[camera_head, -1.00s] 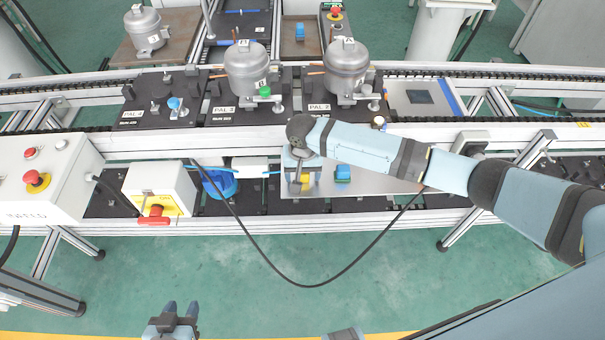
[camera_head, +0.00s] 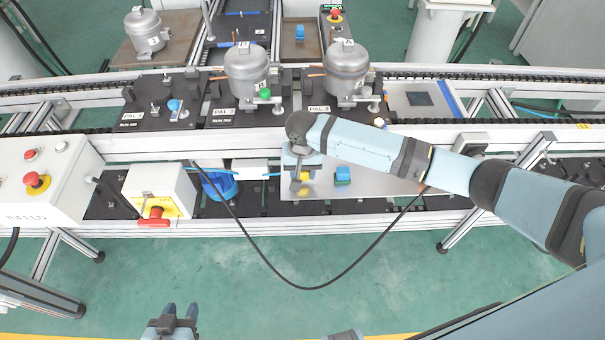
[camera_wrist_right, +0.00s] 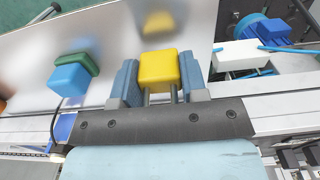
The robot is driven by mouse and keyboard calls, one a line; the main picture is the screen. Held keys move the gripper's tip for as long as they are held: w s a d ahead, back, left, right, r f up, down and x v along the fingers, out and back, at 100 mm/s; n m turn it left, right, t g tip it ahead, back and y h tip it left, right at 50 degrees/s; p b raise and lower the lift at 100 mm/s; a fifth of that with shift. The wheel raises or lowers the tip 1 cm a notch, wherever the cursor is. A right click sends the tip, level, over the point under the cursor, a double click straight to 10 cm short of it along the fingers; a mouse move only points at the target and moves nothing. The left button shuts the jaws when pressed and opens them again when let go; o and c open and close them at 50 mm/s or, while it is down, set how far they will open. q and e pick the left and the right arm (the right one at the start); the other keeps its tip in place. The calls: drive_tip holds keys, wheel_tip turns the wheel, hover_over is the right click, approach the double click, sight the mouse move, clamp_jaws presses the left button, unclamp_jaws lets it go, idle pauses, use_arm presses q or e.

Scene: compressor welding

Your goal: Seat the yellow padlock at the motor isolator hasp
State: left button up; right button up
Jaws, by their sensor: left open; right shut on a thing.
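The yellow padlock (camera_wrist_right: 159,70) is between the fingers of my right gripper (camera_wrist_right: 158,84) in the right wrist view, its shackle toward the palm. In the head view the padlock (camera_head: 304,177) shows only in part below my right gripper (camera_head: 302,178), over a shiny metal plate (camera_head: 395,186). The motor isolator is the white box (camera_head: 160,186) with a red handle (camera_head: 155,217) on a yellow plate, left of my right gripper. Its hasp is too small to make out. My left gripper (camera_head: 171,318) is open and empty at the bottom edge, over the floor.
A blue and green block (camera_head: 343,175) lies on the plate right of my right gripper. A blue motor (camera_head: 219,183) sits between the isolator and the plate. A black cable (camera_head: 290,283) hangs in front of the rail. Compressors (camera_head: 245,72) stand on pallets behind.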

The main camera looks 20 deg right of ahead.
wheel_tip(320, 180, up, 18)
idle(0.3)
drive_tip(key=shift+o, duration=0.4)
drive_tip(key=shift+r, duration=0.1)
